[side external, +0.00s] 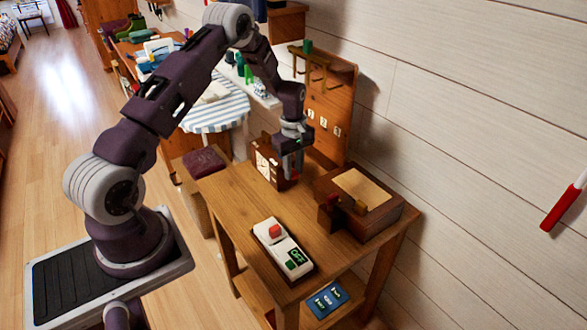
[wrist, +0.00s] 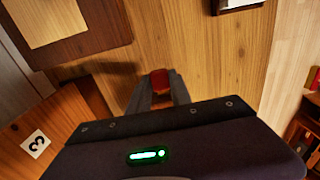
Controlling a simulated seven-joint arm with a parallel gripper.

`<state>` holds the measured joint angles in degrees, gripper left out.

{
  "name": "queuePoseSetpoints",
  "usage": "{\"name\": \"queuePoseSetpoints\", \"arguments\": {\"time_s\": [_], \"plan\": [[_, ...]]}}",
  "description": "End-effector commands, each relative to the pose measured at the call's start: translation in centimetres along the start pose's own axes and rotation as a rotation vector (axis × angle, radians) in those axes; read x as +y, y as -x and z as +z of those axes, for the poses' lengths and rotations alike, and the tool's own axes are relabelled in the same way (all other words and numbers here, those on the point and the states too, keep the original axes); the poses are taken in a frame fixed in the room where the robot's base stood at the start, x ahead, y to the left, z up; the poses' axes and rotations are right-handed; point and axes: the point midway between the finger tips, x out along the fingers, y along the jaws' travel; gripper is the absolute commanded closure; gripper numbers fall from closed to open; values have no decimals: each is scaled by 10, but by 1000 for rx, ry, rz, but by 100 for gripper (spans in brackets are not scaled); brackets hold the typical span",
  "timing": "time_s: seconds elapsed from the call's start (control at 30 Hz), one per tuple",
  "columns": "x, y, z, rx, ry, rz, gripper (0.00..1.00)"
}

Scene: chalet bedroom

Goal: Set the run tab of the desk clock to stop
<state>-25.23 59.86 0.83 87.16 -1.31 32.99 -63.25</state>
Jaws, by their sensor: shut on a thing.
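The desk clock (side external: 263,165), a dark wooden case with a pale face, stands on the far end of the small wooden table. My gripper (side external: 291,170) points down at the clock's right side. In the wrist view, my gripper (wrist: 160,88) is shut on a small red tab (wrist: 160,78), which shows between the fingertips. It appears to be the clock's run tab. The clock body is not clearly visible in the wrist view, and the tab's setting and any stop marking cannot be read.
A brown box with a tan top (side external: 358,188) stands right of the clock. A white OFF switch box (side external: 283,250) lies at the table's front. A wooden panel with numbered tags (side external: 325,110) rises behind. Bare tabletop (side external: 243,198) lies in front of the clock.

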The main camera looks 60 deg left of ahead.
Motion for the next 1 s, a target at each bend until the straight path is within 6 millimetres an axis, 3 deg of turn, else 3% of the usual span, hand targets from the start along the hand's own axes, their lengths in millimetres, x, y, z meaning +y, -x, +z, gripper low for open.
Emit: {"name": "queuePoseSetpoints", "arguments": {"time_s": [0.77, 1.0], "plan": [[0, 0, 0, 0, 0, 0, 100], [0, -25, 0, -2, 0, -2, 100]]}}
